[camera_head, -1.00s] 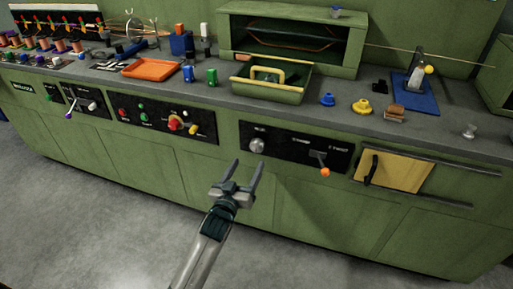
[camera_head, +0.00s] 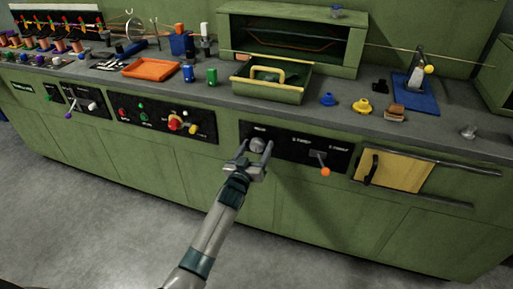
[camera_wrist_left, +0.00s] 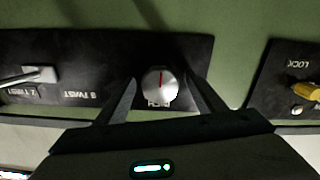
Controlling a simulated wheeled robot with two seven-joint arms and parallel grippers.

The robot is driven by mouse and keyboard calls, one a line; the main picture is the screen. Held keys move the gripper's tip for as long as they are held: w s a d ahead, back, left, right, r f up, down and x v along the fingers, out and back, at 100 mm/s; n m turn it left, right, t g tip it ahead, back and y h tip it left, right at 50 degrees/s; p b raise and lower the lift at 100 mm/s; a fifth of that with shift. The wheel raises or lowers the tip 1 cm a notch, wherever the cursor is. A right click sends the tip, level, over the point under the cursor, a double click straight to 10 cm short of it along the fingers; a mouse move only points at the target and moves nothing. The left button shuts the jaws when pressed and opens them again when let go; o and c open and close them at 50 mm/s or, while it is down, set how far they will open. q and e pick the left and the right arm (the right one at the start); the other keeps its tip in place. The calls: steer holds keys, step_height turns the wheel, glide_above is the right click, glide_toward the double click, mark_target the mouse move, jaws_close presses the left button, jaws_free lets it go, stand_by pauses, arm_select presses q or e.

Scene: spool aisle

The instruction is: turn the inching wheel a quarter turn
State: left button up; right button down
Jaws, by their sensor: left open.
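The inching wheel (camera_head: 257,143) is a small round silver knob on a black panel on the green cabinet front. In the left wrist view the wheel (camera_wrist_left: 159,83) shows a red pointer line, upright in the picture, with a partly hidden "INCH" label beside it. My left gripper (camera_head: 256,150) is open in front of the wheel, one finger on each side. In the left wrist view its fingers (camera_wrist_left: 161,90) flank the wheel with a visible gap on both sides. I cannot tell how far the fingertips are from the panel. My right gripper is not in view.
A lever with an orange tip (camera_head: 325,171) sticks out of the same panel, right of the wheel. A panel with red and yellow knobs (camera_head: 175,123) lies to the left. A yellow door with a dark handle (camera_head: 397,171) is further right. The floor in front is clear.

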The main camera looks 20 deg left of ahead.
arm_select(q)
steer(key=c, duration=1.1)
steer(key=shift+o, duration=0.2)
